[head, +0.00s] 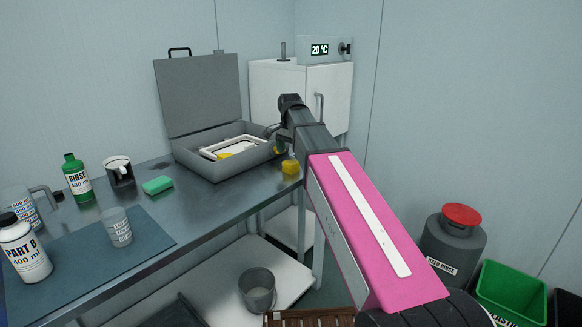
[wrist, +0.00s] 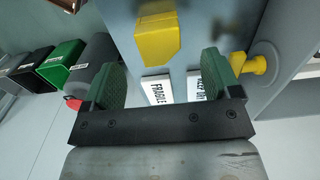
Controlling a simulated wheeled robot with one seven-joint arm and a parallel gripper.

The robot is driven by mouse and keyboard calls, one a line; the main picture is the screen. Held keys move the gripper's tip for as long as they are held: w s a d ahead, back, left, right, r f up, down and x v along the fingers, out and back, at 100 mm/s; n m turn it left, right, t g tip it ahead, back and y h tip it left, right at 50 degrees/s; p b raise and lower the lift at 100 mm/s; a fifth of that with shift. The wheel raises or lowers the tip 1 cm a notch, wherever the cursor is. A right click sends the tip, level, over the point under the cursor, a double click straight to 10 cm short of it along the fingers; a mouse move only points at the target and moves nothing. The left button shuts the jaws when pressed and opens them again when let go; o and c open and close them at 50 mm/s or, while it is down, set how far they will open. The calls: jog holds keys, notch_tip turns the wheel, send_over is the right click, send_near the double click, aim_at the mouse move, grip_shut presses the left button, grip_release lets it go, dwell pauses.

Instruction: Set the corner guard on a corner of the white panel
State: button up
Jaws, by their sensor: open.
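The white panel (head: 209,152) lies in the open grey case on the bench in the head view, with something yellow at its middle. A yellow block-like piece (head: 290,166), which looks like the corner guard, sits at the bench edge right of the case. In the wrist view a yellow piece (wrist: 157,38) shows ahead of the gap between my fingers, apart from them. Another yellow part (wrist: 245,63) shows behind the right finger; I cannot tell which is which. My gripper (wrist: 160,78) is open and empty, its green pads wide apart. In the head view my arm partly hides it.
The grey case (head: 225,172) has its lid up. A white cabinet (head: 270,85) is behind. Labels reading FRAGILE (wrist: 158,90) and KEEP DRY show in the wrist view.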

aim_at(290, 162)
jog(key=shift+d+f, duration=0.1)
jog(key=shift+f, duration=2.5)
jog(key=c, duration=1)
